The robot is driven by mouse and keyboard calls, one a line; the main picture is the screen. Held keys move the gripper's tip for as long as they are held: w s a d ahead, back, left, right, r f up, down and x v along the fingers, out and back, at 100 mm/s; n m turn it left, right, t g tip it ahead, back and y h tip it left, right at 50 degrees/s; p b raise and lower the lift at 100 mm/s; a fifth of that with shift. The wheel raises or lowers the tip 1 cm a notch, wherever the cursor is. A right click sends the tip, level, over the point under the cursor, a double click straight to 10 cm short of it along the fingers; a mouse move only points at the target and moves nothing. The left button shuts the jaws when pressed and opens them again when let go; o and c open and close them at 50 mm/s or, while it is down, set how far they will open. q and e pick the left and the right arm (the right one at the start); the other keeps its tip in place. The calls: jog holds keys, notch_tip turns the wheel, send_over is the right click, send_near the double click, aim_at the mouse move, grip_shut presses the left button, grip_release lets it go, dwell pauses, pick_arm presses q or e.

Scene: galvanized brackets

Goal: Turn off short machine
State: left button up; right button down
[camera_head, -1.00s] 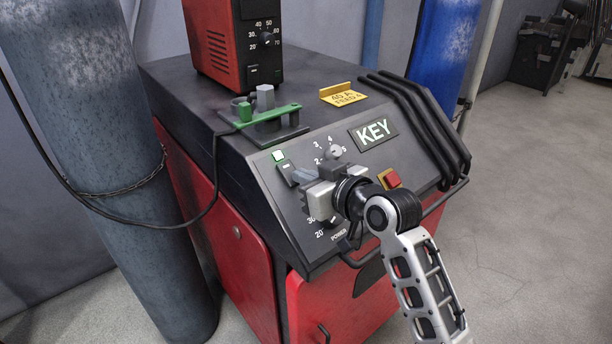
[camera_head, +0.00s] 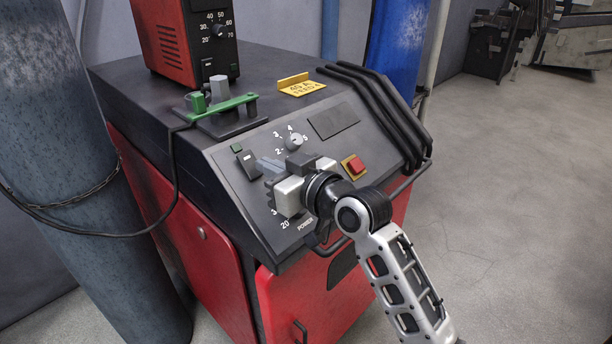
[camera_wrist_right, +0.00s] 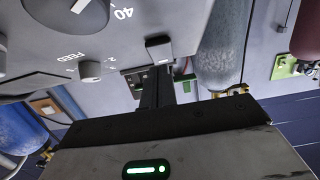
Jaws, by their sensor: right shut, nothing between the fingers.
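The machine with red doors and a dark sloped panel (camera_head: 222,188) stands in the middle of the head view. Its black rocker switch (camera_head: 248,164) is at the panel's upper left, below a small dark green lamp (camera_head: 236,149). The display (camera_head: 333,120) is dark and blank. My right gripper (camera_head: 268,170) is shut and empty, its fingertips close to the switch. In the right wrist view the shut fingers (camera_wrist_right: 158,90) point at the switch (camera_wrist_right: 158,48); I cannot tell whether they touch. The gripper hides part of the lower dial. My left gripper is out of view.
A smaller red unit (camera_head: 185,38) stands on top, beside a green clamp (camera_head: 223,106) with a cable. A red button (camera_head: 355,165) is right of my gripper. Gas cylinders stand left (camera_head: 75,180) and behind right (camera_head: 397,45). The floor at right is clear.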

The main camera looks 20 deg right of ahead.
pick_arm(q)
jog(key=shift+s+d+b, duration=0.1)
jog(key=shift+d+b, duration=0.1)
jog(key=shift+b, duration=0.6)
pick_arm(e)
jog(key=v, duration=1.2)
jog(key=s+f+m+g+h, duration=0.2)
jog(key=s+f+g+h, duration=0.15)
jog(key=f, duration=1.45)
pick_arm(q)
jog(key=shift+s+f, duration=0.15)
pick_arm(e)
jog(key=s+a+f+g, duration=0.1)
jog(key=s+a+f, duration=0.2)
jog(key=s+f, duration=0.7)
notch_tip(320, 180, down, 3)
jog(key=shift+a+r+g, duration=0.1)
jog(key=shift+a+g, duration=0.05)
jog(key=shift+g, duration=0.2)
jog(key=shift+s+h, duration=0.15)
jog(key=shift+h, duration=0.1)
